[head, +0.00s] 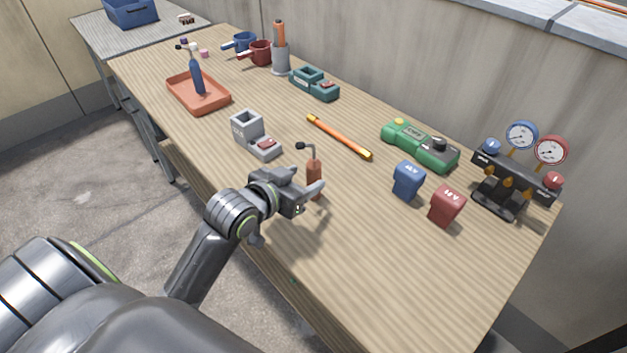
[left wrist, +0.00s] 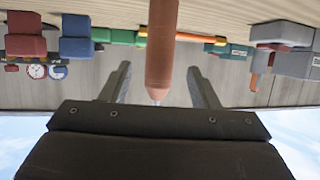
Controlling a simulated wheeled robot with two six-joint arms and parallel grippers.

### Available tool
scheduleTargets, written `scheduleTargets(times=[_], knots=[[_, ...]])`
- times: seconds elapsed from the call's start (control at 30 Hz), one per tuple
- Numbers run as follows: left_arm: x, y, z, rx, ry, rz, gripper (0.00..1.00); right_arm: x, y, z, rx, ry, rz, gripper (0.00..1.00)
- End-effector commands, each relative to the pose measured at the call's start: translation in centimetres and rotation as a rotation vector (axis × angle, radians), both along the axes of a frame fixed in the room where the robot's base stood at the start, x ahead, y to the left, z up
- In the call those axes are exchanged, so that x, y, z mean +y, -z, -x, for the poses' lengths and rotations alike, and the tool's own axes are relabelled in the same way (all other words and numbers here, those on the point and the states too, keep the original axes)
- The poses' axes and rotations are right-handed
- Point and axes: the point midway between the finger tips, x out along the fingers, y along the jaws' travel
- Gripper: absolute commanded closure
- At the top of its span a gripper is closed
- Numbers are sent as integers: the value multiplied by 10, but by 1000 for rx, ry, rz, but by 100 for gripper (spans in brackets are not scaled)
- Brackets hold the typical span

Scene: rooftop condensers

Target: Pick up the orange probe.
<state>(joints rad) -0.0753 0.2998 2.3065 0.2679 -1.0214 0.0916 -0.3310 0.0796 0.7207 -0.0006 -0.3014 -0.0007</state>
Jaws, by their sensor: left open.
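The orange probe (head: 314,173), a rust-orange upright body with a black bent tip on top, stands on the wooden workbench near its front edge. My left gripper (head: 311,196) is open at the probe's lower body, and its near finger hides part of it. In the left wrist view, which looks upside down, the probe (left wrist: 161,50) runs between the two spread fingers of the gripper (left wrist: 159,72). A gap shows on each side of it, and the gripper is not closed on it. My right gripper is not in view.
A grey device (head: 256,138) stands left of the probe, an orange rod with yellow ends (head: 339,137) lies behind it. Blue (head: 408,180) and red (head: 447,206) blocks and a gauge manifold (head: 516,175) stand right. An orange tray (head: 180,97) holds a similar blue probe (head: 196,77).

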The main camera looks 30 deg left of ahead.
Motion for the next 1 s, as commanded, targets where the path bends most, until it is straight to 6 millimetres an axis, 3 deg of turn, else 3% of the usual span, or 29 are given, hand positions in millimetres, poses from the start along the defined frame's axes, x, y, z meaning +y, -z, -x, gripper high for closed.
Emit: scheduleTargets(times=[0.3, 0.63, 1.0], knots=[[-5, 22, -36, 1, -1, 0, 45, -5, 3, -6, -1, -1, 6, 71], [-6, 24, -42, 0, -1, 0, 45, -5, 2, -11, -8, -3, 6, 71], [-6, 24, -41, 1, -1, -1, 93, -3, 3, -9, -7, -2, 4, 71]])
